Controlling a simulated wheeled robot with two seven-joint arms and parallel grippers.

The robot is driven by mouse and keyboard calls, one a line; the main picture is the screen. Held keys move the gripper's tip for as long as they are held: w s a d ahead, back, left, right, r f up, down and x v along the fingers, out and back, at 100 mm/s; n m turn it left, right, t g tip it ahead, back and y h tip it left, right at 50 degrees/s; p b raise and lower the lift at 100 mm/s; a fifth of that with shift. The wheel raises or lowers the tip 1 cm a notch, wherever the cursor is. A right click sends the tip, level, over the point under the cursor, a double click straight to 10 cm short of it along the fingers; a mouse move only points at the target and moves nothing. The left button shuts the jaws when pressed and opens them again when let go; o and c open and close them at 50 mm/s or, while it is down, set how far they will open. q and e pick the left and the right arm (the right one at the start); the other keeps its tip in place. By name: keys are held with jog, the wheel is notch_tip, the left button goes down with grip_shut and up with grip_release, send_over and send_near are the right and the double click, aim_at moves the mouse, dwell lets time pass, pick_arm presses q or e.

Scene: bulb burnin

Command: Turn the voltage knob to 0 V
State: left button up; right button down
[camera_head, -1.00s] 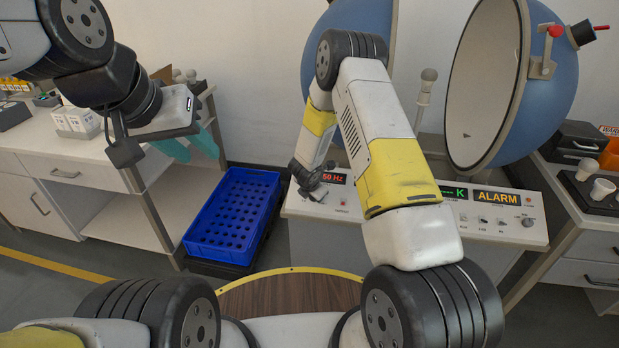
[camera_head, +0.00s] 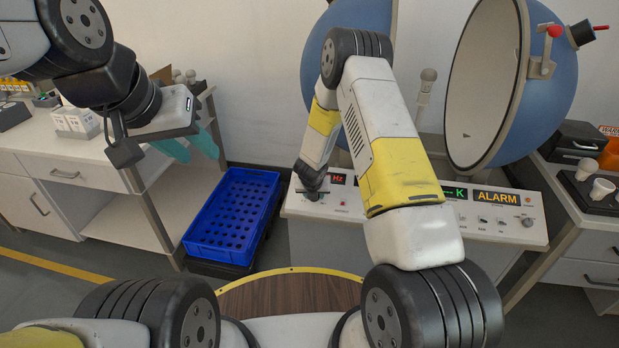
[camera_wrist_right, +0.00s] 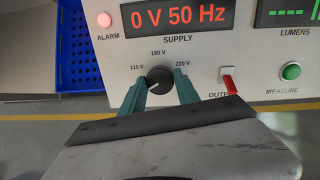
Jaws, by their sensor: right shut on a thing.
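The black voltage knob (camera_wrist_right: 159,79) is on the white supply panel in the right wrist view, with 110 V, 180 V and 220 V printed around it. Its lower side is hidden. My right gripper (camera_wrist_right: 160,90) is shut on the knob, one teal finger on each side. The supply display (camera_wrist_right: 178,17) reads 0 V 50 Hz. In the head view my right gripper (camera_head: 311,186) is at the panel's left end, its fingers hard to make out. My left gripper (camera_head: 188,147) is open and empty, beside the shelf bench at the left.
A red output switch (camera_wrist_right: 227,80) and a green measure button (camera_wrist_right: 291,71) are right of the knob. A blue crate (camera_head: 232,215) stands on the floor left of the console. The open blue sphere (camera_head: 545,90) rises behind the panel.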

dwell(0.4)
jog(key=c, duration=0.9)
grip_release()
jog(key=v, duration=0.7)
jog(key=shift+s+r, duration=0.2)
jog(key=shift+r, duration=0.15)
